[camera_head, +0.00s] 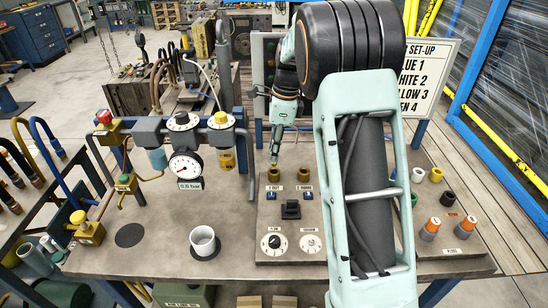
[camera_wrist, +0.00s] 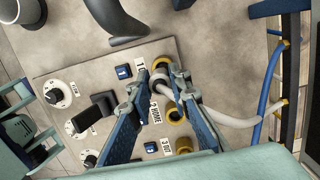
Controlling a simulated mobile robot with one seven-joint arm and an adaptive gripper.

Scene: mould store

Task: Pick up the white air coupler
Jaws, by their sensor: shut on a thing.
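My gripper (camera_head: 275,150) points down over the back of the control panel (camera_head: 262,218), above a row of brass sockets (camera_head: 273,175). In the wrist view its two blue fingers (camera_wrist: 154,90) are closed on the white air coupler (camera_wrist: 168,86), which has a white hose (camera_wrist: 215,115) running off to the right. The coupler is beside the brass sockets (camera_wrist: 177,114) near the "2 HOME" label. The fingers partly hide it, and I cannot tell whether it is seated in a socket. In the head view the coupler is too small to make out.
The panel carries a black switch (camera_head: 291,210) and two dials (camera_head: 272,243). A pressure gauge (camera_head: 185,166) and pipework stand to the left. A white cup (camera_head: 203,242) stands in front. Orange-topped knobs (camera_head: 431,228) are at right. A set-up sign (camera_head: 420,75) stands behind.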

